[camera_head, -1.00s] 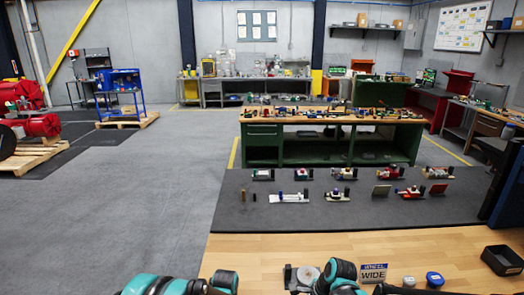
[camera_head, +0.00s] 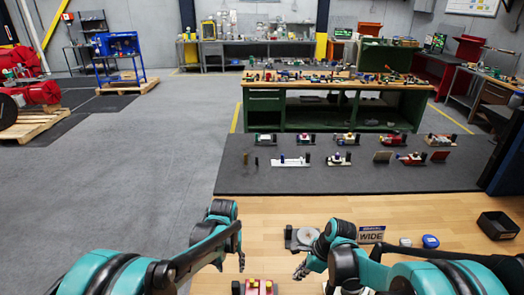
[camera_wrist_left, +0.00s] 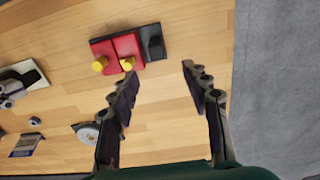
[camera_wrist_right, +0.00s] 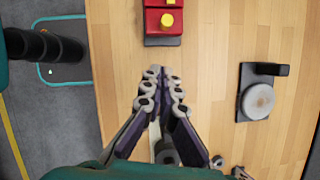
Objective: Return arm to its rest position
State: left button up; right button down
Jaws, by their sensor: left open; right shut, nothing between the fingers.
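My left arm reaches in from the left in the head view, and its gripper (camera_head: 231,262) is at the bottom centre, above the wooden table. In the left wrist view the left gripper (camera_wrist_left: 158,71) has its fingers spread with nothing between them. My right gripper (camera_head: 301,271) is to its right, over the table. In the right wrist view the right gripper (camera_wrist_right: 162,72) has its fingertips together and holds nothing. A red block with yellow knobs (camera_head: 261,287) lies on the table between the arms; it also shows in the left wrist view (camera_wrist_left: 127,45) and right wrist view (camera_wrist_right: 164,22).
A dark mat (camera_head: 226,182) with several fixtures lies beyond. The left floor is open.

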pick_arm(q)
jog(key=s+a+f+t+b, duration=0.1)
jog(key=s+a+t+b, duration=0.2)
jog(key=s+b, duration=0.4)
jog(key=s+a+f+t+b, duration=0.2)
jog(key=s+a+t+b, duration=0.2)
jog(key=s+b, duration=0.3)
jog(key=s, duration=0.4)
jog(key=shift+s+a+f+b, duration=0.15)
jog(key=shift+s+a+b, duration=0.15)
jog(key=shift+a+b, duration=0.05)
pick_arm(e)
jog(key=s+d+f+n+t+h, duration=0.1)
jog(key=s+d+n+t+h, duration=0.1)
jog(key=s+n, duration=0.6)
jog(key=s+d+f+n+t+h, duration=0.1)
jog(key=s+d+n+t, duration=0.3)
jog(key=s+n, duration=0.4)
jog(key=n+h, duration=0.1)
jog(key=n, duration=0.3)
jog(key=shift+f+n, duration=0.15)
jog(key=shift+n, duration=0.15)
